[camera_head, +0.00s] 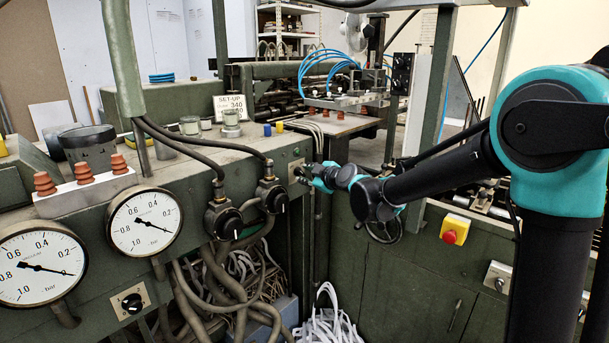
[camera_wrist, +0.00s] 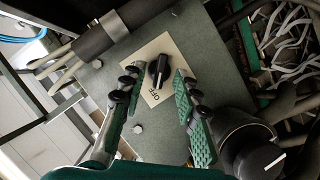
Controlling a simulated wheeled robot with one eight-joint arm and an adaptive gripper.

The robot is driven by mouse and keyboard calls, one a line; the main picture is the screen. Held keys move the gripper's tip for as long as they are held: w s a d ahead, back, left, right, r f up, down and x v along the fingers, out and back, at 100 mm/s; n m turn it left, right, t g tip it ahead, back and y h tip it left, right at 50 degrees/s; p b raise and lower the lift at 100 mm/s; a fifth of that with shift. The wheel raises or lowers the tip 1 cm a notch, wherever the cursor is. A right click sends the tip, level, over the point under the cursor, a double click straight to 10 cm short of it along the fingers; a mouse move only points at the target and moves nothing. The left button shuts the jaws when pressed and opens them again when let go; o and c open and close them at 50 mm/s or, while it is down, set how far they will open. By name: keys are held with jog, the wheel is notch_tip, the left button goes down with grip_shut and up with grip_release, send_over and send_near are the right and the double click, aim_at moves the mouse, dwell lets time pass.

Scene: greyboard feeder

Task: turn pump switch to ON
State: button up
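The pump switch (camera_wrist: 159,69) appears to be the black rotary knob on a beige plate (camera_wrist: 172,47) in the wrist view. Lettering that looks like OFF stands beside the knob, whose narrow end points toward it. My gripper (camera_wrist: 157,74) is open, one green-padded finger on each side of the knob. Gaps show between knob and fingers. In the head view, my gripper (camera_head: 304,174) is at the right end of the green machine panel and hides the knob; part of its plate (camera_head: 295,166) shows.
Black round knobs with cables (camera_head: 224,220) sit left of my gripper; one shows in the wrist view (camera_wrist: 252,150). Another small rotary switch (camera_head: 132,303) is below the pressure gauges (camera_head: 145,222). A red stop button (camera_head: 450,236) is on the right cabinet. Loose white tubing (camera_head: 325,325) lies below.

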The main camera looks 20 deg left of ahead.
jog(key=shift+w+a+f, duration=0.15)
jog(key=shift+w+a, duration=0.2)
jog(key=shift+a, duration=0.05)
grip_shut()
